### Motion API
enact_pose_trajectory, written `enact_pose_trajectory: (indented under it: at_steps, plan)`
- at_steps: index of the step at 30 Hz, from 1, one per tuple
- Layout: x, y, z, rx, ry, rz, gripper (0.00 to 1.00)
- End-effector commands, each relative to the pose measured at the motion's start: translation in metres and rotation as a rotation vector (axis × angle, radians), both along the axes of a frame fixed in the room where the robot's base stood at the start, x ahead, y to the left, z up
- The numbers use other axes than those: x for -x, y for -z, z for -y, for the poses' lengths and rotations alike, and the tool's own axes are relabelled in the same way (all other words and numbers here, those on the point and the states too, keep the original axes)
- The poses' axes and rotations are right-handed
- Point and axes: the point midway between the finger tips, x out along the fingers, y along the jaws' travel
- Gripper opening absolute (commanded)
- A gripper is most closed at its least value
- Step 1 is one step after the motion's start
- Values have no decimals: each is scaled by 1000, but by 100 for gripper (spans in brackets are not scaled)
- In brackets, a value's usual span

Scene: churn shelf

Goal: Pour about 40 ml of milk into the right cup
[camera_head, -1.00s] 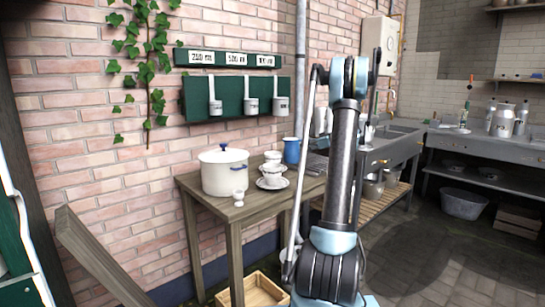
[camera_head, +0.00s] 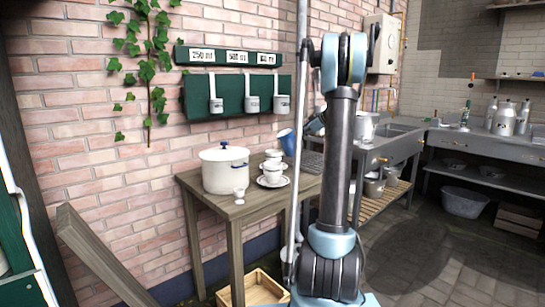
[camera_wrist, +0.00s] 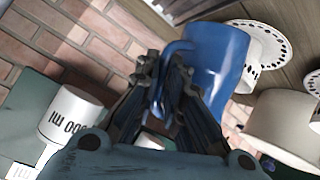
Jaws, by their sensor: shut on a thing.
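The blue jug (camera_head: 287,141) is tilted in the head view, behind and to the right of the cups; its right part is hidden by my arm. In the wrist view my gripper (camera_wrist: 165,85) is shut on the handle of the blue jug (camera_wrist: 212,60). Two white cups stand on dotted saucers, a rear cup (camera_head: 273,156) and a front cup (camera_head: 272,173). A dotted saucer (camera_wrist: 268,43) shows beside the jug in the wrist view. No milk or stream is visible, and the jug's inside is hidden.
A white lidded pot (camera_head: 224,172) stands left of the cups on the wooden table (camera_head: 228,208), with a small white egg-cup-like item (camera_head: 239,196) in front. White measures hang on the green board (camera_head: 232,84) above. A wooden crate (camera_head: 258,288) sits below.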

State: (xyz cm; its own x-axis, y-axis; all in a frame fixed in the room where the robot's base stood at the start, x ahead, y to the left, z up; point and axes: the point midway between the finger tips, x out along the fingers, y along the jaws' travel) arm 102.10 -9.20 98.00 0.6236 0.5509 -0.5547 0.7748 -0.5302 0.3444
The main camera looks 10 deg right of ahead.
Motion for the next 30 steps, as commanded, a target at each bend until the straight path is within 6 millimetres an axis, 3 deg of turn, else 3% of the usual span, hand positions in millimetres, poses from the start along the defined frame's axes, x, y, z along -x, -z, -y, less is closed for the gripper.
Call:
enact_pose_trajectory:
  at_steps: [10,30]
  plan:
    - [8,-37,-29,217,-4,61,0]
    - [13,-39,-53,543,-6,147,0]
